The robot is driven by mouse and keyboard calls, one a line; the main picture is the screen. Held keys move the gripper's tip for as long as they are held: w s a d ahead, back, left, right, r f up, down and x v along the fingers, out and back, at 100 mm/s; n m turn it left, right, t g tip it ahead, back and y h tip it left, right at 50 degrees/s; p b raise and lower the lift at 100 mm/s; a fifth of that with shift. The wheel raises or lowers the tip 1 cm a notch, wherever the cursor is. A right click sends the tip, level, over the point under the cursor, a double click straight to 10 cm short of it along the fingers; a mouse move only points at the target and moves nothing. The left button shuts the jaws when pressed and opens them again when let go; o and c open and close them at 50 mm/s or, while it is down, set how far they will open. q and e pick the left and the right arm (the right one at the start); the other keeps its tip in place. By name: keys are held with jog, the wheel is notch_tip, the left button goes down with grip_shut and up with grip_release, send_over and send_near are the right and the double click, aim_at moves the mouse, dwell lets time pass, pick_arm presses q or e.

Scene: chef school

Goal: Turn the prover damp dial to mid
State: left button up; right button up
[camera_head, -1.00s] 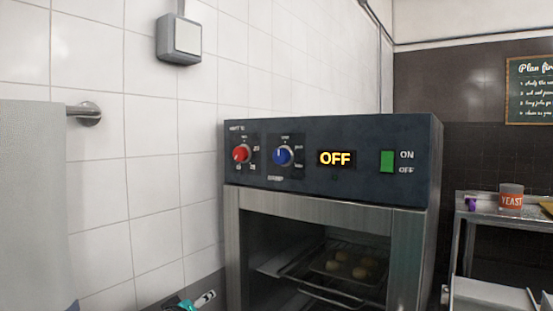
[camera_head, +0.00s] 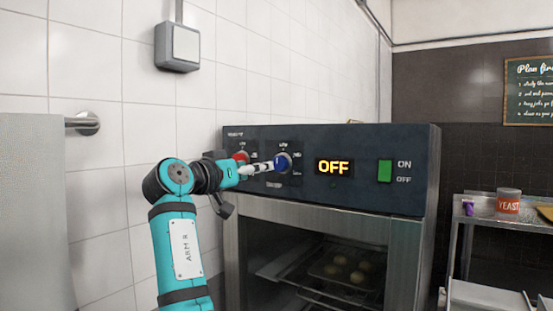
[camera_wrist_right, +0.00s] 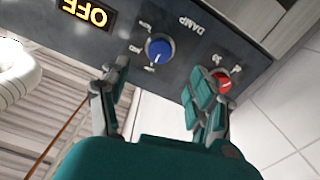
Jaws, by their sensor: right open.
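The damp dial is a blue knob (camera_head: 282,163) with a white pointer on the prover's dark control panel (camera_head: 350,135). In the right wrist view, which is turned upside down, the blue knob (camera_wrist_right: 160,48) shows near the DAMP lettering. My right gripper (camera_head: 258,168) reaches in front of the panel, its tips close to the blue knob. In the wrist view the right gripper (camera_wrist_right: 164,85) is open, with the knob beyond and between its fingers; contact is not visible. The pointer's exact setting is hard to read. My left gripper is out of view.
A red knob (camera_head: 241,158) sits left of the blue one, partly behind my right gripper. The OFF display (camera_head: 334,167) and green switch (camera_head: 385,171) are to the right. Below is the prover chamber with a tray of dough (camera_head: 340,270). A tiled wall stands at left.

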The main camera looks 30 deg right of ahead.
aim_at(277, 165)
jog(key=p+x, duration=0.3)
jog(key=x, duration=0.6)
jog(key=shift+w+d+r, duration=0.1)
jog(key=shift+d, duration=0.05)
jog(key=shift+w+d+p, duration=0.15)
jog(key=shift+d+p, duration=0.2)
jog(key=shift+d, duration=0.05)
jog(key=shift+a, duration=0.1)
jog(key=c, duration=1.2)
